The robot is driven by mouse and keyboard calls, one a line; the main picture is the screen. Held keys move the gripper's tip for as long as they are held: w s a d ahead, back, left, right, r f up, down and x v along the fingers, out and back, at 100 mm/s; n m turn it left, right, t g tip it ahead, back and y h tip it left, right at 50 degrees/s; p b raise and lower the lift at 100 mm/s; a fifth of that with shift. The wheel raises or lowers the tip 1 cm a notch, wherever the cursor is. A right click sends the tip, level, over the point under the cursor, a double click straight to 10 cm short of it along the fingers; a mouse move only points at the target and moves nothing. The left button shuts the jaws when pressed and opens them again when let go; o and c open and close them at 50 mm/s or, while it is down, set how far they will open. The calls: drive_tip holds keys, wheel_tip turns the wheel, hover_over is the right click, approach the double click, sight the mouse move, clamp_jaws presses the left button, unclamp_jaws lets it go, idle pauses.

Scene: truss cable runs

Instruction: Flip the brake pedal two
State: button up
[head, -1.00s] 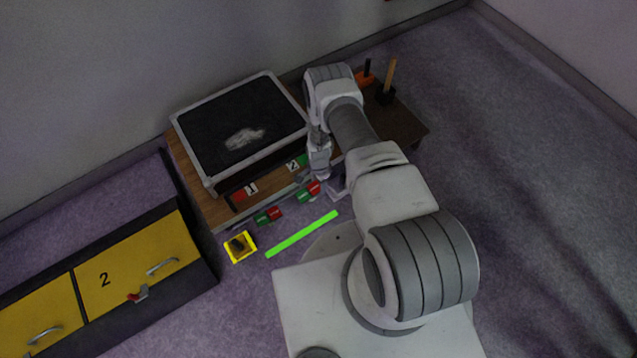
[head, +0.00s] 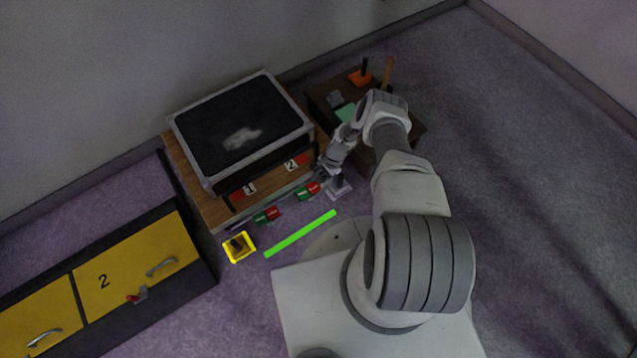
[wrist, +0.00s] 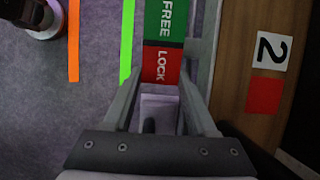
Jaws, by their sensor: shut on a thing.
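Brake pedal two (head: 307,190) is a small green and red plate at the front of the wooden unit, below the number 2. In the wrist view its green FREE half (wrist: 165,20) lies beyond its red LOCK half (wrist: 160,65). My gripper (wrist: 160,82) has its two fingers along both sides of the LOCK end and is shut on it. In the head view my gripper (head: 322,172) is small, and the contact is not clear. The flag beside number 2 (head: 302,160) is red.
Another green and red pedal (head: 268,215) sits to the left, below number 1. A grey stand (head: 339,187) is close to the right of pedal two. A green strip (head: 300,233) and yellow-framed box (head: 239,247) lie in front. Yellow drawers (head: 120,270) stand left.

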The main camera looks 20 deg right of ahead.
drive_tip(key=o, duration=1.4)
drive_tip(key=shift+c, duration=0.2)
drive_tip(key=shift+r, duration=0.1)
